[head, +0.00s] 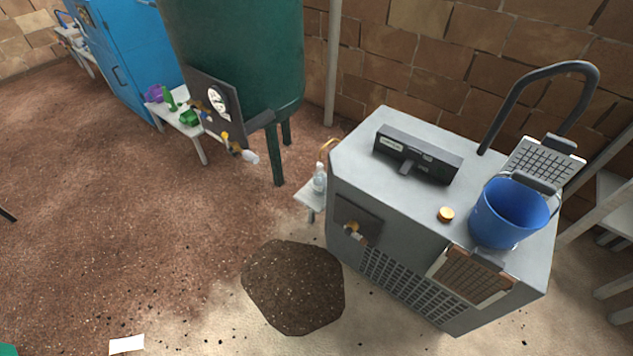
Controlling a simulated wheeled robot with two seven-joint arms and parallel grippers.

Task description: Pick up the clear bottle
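A small clear bottle (319,178) stands upright on a low pale bench (309,198), against the left side of the grey machine. It is small in the head view, and part of the bench is hidden behind the machine. Neither of my grippers shows in the head view.
The grey machine (385,190) carries a blue bucket (500,222), a dark panel (418,155) and a yellow round piece (446,214). A dark soil patch (293,287) lies before it. A green tank (235,60) stands behind left. Open floor lies at left.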

